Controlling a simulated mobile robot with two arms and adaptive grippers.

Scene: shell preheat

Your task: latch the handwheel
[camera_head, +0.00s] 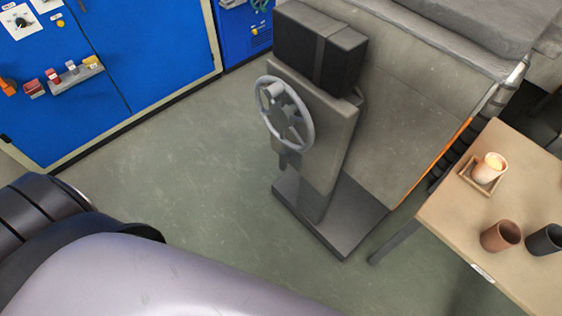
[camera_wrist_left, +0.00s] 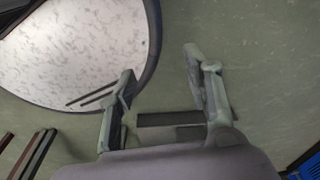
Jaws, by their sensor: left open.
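The grey handwheel (camera_head: 284,114) is mounted on the face of a grey metal post, below a black box. It has a round rim, spokes and a small knob at its upper left. No gripper touches it in the head view. My left gripper (camera_wrist_left: 160,82) shows in the left wrist view with its two fingers apart and nothing between them, over the green floor. The handwheel does not show in the left wrist view. My right gripper is in neither view.
A blue cabinet (camera_head: 150,60) with switches stands at the left. A wooden table (camera_head: 445,215) at the right holds a glowing cup (camera_head: 489,168) in a small tray, a brown cup (camera_head: 501,236) and a dark cup (camera_head: 545,239). The floor (camera_head: 190,165) left of the post is clear.

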